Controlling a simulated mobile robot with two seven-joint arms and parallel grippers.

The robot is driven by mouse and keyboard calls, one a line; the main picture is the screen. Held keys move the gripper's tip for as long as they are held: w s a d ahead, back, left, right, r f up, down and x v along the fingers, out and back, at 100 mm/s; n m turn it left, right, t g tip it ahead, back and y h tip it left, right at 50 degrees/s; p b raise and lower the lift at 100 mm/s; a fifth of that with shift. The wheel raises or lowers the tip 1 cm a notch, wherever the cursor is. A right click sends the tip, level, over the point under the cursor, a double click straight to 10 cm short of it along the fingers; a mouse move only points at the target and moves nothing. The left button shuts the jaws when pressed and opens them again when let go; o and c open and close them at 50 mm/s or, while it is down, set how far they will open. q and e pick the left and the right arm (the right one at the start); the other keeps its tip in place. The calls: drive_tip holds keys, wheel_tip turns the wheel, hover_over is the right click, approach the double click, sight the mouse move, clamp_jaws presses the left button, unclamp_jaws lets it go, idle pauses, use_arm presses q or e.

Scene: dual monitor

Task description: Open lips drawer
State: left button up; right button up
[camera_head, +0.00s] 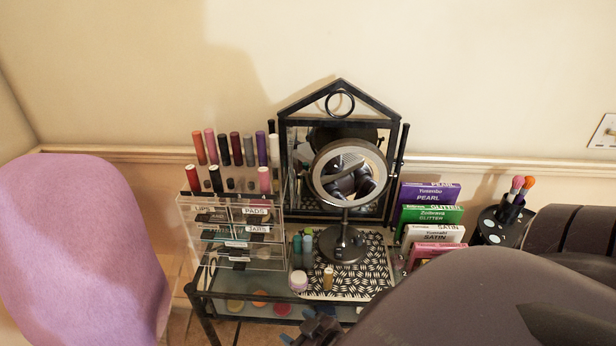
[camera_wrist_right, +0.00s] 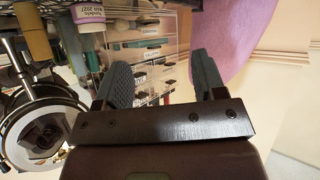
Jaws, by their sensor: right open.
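A clear drawer organizer (camera_head: 230,235) stands at the left of the glass vanity table. Its upper left drawer carries a label that seems to read LIPS (camera_head: 203,209), next to drawers labelled PADS (camera_head: 256,210) and JARS (camera_head: 257,229). The drawers look shut. The organizer also shows upside down in the right wrist view (camera_wrist_right: 150,50), beyond the fingers. My right gripper (camera_head: 318,328) is at the table's front edge, right of and nearer than the organizer, partly hidden by my arm. Its two fingers (camera_wrist_right: 163,75) are apart with nothing between them. My left gripper is not in view.
Lipsticks (camera_head: 236,150) stand on the organizer. A round mirror (camera_head: 347,172), small jars (camera_head: 299,281) and bottles stand right of it. Palette boxes (camera_head: 431,215) and a brush holder (camera_head: 500,225) are further right. A pink chair (camera_head: 80,240) stands left.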

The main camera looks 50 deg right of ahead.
drive_tip(key=shift+s+d+f, duration=0.2)
drive_tip(key=shift+s+f, duration=0.15)
drive_tip(key=shift+s, duration=0.35)
drive_tip(key=shift+c, duration=0.3)
